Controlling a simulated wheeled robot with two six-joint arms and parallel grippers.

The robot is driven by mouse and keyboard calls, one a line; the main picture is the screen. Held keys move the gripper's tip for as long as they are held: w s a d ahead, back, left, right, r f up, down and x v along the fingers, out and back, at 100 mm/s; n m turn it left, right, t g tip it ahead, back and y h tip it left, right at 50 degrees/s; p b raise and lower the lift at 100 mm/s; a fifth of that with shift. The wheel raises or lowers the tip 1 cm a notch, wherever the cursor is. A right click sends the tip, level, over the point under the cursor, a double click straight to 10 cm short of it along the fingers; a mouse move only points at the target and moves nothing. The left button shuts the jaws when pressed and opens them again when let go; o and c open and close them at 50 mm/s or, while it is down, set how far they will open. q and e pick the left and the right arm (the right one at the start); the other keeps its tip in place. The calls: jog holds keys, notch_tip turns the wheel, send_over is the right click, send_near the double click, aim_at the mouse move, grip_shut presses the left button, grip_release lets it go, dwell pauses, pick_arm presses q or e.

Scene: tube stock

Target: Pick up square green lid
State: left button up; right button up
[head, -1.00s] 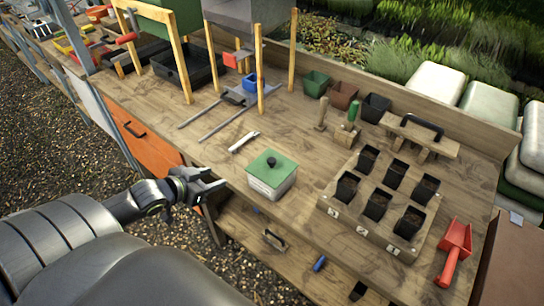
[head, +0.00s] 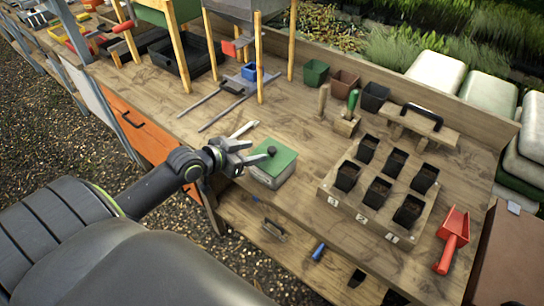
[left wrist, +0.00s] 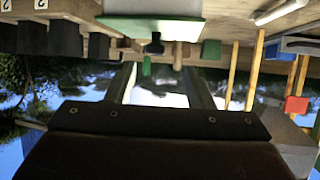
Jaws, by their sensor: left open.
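The square green lid (head: 273,161) with a dark round knob (head: 272,151) sits on a pale square box (head: 266,180) on the wooden bench. My left gripper (head: 256,152) is open at the left side of the lid, its fingertips close to the knob. Contact cannot be told. In the left wrist view, which is upside down, the green lid (left wrist: 150,26) and its knob (left wrist: 154,46) show at the top, beyond the two spread fingers (left wrist: 158,84). Nothing is between the fingers. My right gripper is not in view.
A wooden block with several black pots (head: 376,190) stands right of the box. A pale strip (head: 243,129) lies behind it. A green-handled tool (head: 352,101) stands behind. A red scoop (head: 453,240) lies at the right. The bench's front edge is close to the box.

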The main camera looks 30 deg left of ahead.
aim_at(271, 149)
pick_arm(q)
jog(key=x, duration=0.2)
jog(key=shift+w+f, duration=0.1)
jog(key=shift+w, duration=0.15)
jog(key=shift+w+d+f+p, duration=0.1)
jog(key=shift+w+d+p, duration=0.15)
jog(key=shift+w+p, duration=0.15)
jog(key=x, duration=0.2)
jog(key=p+x, duration=0.1)
jog(key=shift+w+d+f, duration=0.25)
jog(key=shift+d, duration=0.15)
jog(key=shift+w+f, duration=0.15)
jog(key=shift+w, duration=0.1)
jog(key=shift+s, duration=0.1)
jog(key=c, duration=1)
